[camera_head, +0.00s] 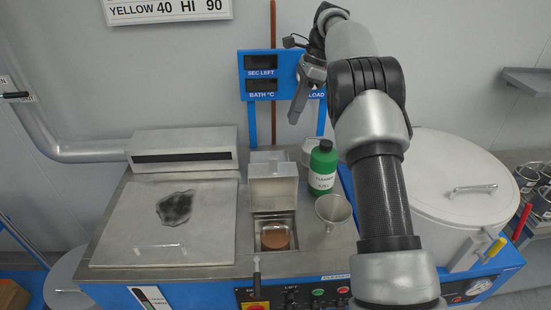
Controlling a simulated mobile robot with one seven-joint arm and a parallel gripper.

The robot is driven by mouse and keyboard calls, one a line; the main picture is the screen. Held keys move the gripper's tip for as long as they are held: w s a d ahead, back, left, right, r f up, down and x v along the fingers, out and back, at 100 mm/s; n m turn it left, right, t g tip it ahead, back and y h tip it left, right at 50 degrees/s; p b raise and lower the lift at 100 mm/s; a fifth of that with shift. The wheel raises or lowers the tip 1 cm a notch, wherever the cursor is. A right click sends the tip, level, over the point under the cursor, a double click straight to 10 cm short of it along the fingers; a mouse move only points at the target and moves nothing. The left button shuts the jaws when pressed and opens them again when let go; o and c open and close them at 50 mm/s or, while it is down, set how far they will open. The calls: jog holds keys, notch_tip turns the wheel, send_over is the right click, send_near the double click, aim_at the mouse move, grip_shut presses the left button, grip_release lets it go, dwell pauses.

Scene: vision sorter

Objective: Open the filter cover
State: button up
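No label I can read names the filter cover. A flat square metal lid (112,215) with a dark stain and a bar handle (160,247) lies shut on the left of the machine top. A large round light lid (455,180) with a bar handle (474,189) lies shut on the right. A small metal box (272,185) stands in the middle behind an open well with brown contents. My gripper (299,112) hangs in front of the blue display panel, above the machine and away from all these lids. Its finger gap is not clear from this angle.
A green cleaner bottle (322,168) and a metal funnel (333,210) stand near my arm. The blue display panel (262,68) rises behind. A slotted metal duct (184,149) runs along the back left. Cans (528,178) and a red-handled tool (523,221) are at the far right.

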jog(key=shift+t+y, duration=0.3)
jog(key=shift+y, duration=0.2)
jog(key=x, duration=1.1)
jog(key=b+x, duration=0.1)
jog(key=x, duration=0.4)
jog(key=shift+s+d+f, duration=0.2)
jog(key=shift+d+f, duration=0.15)
jog(key=shift+f, duration=0.05)
grip_shut()
